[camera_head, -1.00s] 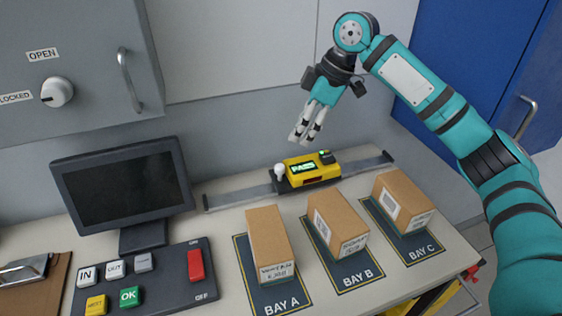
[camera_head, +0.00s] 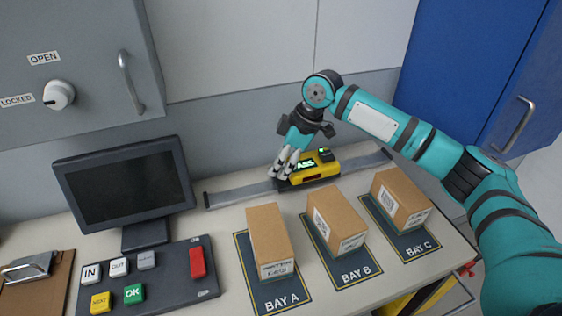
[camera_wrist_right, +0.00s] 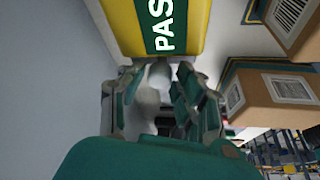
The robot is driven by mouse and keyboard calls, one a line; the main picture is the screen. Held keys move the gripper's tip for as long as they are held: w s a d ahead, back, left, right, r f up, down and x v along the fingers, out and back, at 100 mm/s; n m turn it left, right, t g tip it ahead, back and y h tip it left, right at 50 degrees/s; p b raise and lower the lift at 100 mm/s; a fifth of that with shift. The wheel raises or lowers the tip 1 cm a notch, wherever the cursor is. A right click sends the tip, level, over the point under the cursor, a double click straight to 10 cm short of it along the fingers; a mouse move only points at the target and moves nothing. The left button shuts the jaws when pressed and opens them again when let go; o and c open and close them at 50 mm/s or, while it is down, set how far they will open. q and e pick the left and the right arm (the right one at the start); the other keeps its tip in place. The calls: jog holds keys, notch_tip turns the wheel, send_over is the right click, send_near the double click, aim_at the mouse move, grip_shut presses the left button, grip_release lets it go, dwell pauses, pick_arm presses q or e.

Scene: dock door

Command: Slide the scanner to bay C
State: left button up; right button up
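The yellow scanner (camera_head: 322,171) with a lit green display sits on a grey rail (camera_head: 236,194) behind the boxes, roughly behind bays A and B. Its display reads PASS in the right wrist view (camera_wrist_right: 122,28). My right gripper (camera_head: 284,171) is down at the scanner's left end, covering the white knob in the head view. In the wrist view the knob (camera_wrist_right: 158,76) lies between the fingers, which stand apart on either side. The bay C mat (camera_head: 422,250) is at the right, with a box on it. My left gripper is not in view.
Cardboard boxes stand on bay A (camera_head: 270,240), bay B (camera_head: 338,220) and bay C (camera_head: 401,197), in front of the rail. A monitor (camera_head: 125,187) and a button panel (camera_head: 150,280) are at the left. The rail right of the scanner is clear.

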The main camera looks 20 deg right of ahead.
aim_at(304, 162)
grip_shut()
jog(key=d+p, duration=0.1)
jog(key=d, duration=0.1)
jog(key=d+p, duration=0.1)
jog(key=d, duration=0.1)
jog(key=d+p, duration=0.1)
jog(key=d, duration=0.2)
jog(key=shift+w+r, duration=0.15)
jog(key=shift+r, duration=0.1)
jog(key=d+p, duration=0.1)
jog(key=d, duration=0.8)
jog(key=shift+w+d+f+p, duration=0.2)
jog(key=shift+p, duration=0.2)
jog(key=shift+o, duration=0.2)
grip_release()
jog(key=shift+d, duration=0.1)
